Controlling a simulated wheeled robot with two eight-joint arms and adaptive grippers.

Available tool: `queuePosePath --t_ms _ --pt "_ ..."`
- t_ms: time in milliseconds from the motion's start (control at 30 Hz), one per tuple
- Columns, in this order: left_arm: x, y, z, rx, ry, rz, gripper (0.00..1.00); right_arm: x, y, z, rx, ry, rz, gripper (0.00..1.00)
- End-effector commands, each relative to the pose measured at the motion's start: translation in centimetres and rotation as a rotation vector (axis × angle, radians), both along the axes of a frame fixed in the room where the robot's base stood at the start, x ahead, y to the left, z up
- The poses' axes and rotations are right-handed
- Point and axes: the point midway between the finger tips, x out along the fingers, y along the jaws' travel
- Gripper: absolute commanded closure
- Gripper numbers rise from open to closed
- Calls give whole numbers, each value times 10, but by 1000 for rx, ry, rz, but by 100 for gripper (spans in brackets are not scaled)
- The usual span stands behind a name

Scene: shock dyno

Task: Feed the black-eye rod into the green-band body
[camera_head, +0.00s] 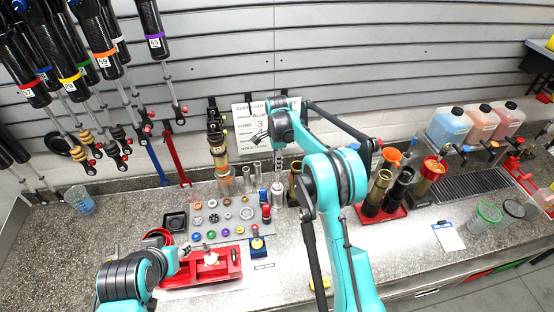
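Several black shock bodies with coloured bands hang at the upper left. A bit of green (87,62) shows between the yellow-band and orange-band bodies, and the rest of that body is mostly hidden. I cannot pick out a black-eye rod for certain. My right gripper (262,136) is above the back of the bench, in front of the white sign. Its fingers are small and partly hidden by the wrist, so its opening is unclear. My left gripper (184,250) is low, beside the red fixture (225,268); its fingertips are too small to read.
A grey parts mat (238,232) with coloured rings lies mid-bench. A red tray (399,213) with upright cylinders stands right of my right arm. Coloured fluid bottles (480,122) stand by a drain grate (478,184). A clipboard (448,236) lies at right. Bare bench shows at left.

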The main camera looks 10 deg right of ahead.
Motion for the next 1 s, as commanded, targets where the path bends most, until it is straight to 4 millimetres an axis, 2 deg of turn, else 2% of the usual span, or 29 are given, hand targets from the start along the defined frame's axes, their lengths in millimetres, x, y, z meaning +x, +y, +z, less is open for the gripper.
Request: queuePosePath --t_ms 367,567,733,1000 --pt "1 0 -9 0 -1 0 60 0 0 -18 0 -1 2 74" --pt "1 0 -15 0 -1 0 60 0 0 -39 0 -1 2 74" --pt "0 0 -31 0 -1 0 60 0 0 -58 0 -1 2 74" --pt "0 0 -34 0 -1 0 60 0 0 -63 0 -1 2 74"
